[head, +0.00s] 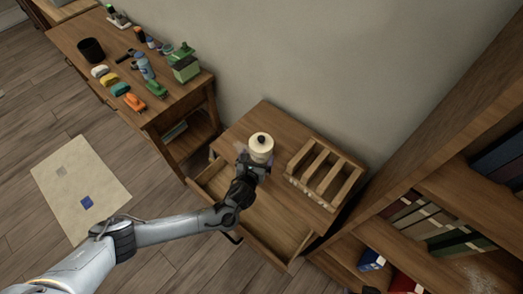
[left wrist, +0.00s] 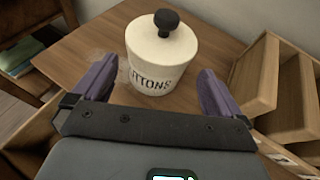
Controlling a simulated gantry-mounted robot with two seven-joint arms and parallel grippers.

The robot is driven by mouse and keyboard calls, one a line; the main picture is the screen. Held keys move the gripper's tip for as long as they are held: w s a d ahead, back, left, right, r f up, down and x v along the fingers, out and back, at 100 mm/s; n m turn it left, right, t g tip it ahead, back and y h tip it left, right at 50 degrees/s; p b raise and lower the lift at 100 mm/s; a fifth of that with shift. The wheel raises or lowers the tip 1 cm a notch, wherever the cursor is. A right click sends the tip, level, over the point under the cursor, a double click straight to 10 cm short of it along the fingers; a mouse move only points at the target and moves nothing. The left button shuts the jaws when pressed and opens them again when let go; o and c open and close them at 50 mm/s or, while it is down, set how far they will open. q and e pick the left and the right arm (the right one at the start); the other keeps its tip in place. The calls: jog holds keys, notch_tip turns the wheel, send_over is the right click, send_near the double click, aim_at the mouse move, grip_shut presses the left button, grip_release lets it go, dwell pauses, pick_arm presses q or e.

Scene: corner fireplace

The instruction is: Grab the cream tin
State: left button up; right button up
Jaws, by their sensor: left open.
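The cream tin (head: 261,148) stands upright on the top of a small wooden cabinet (head: 265,115) in the head view. In the left wrist view the cream tin (left wrist: 160,58) has a lid with a black knob and dark lettering, partly readable as "TTONS". My left gripper (head: 250,167) is at the near side of the tin. In the left wrist view the purple fingers of my left gripper (left wrist: 158,88) are spread wide, with the tin between and just beyond their tips. The gripper holds nothing. My right gripper is not seen.
A slotted wooden rack (head: 325,173) stands right of the tin. The cabinet's drawer (head: 270,225) is pulled open below my left arm. A side table (head: 70,35) at the left bears bottles and coloured items. A bookshelf (head: 440,190) stands at the right.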

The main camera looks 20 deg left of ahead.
aim_at(259, 154)
pick_arm(q)
jog(key=shift+f+x, duration=0.2)
jog(key=shift+x, duration=0.95)
jog(key=shift+b+x, duration=0.8)
jog(key=shift+x, duration=1.15)
jog(key=shift+s+f, duration=0.1)
jog(key=shift+c, duration=0.5)
jog(key=c, duration=1.4)
jog(key=shift+c, duration=1.1)
